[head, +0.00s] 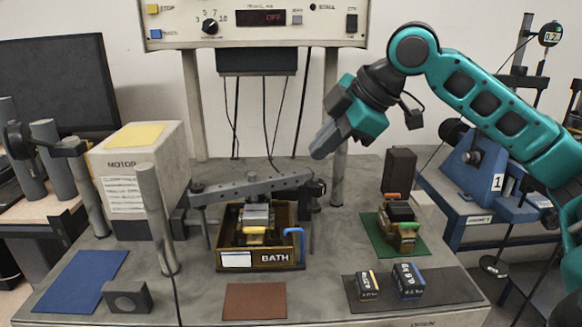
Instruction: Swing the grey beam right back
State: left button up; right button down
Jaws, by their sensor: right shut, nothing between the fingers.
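The grey beam (245,189) runs nearly level, left to right, just above the back part of the box marked BATH (262,258). Its left end is near the motor box and its right end is at a dark fitting (314,188). My right gripper (322,148) comes in from the right on the teal arm. It is shut and empty, pointing down and left, above the beam's right end and apart from it in the picture. My left gripper is not in view.
An upright grey post (158,220) stands left of the bath. The white motor box (138,170) is behind it. A green mat (415,247) with a small block-like unit and a dark mat (440,290) with two labelled blocks lie to the right. Blue and brown mats are bare.

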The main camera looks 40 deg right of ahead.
aim_at(293, 178)
jog(key=shift+w+a+f, duration=0.1)
jog(key=shift+w+f, duration=0.15)
jog(key=shift+f, duration=0.05)
jog(key=b+x, duration=0.1)
jog(key=x, duration=0.8)
jog(key=shift+a, duration=0.1)
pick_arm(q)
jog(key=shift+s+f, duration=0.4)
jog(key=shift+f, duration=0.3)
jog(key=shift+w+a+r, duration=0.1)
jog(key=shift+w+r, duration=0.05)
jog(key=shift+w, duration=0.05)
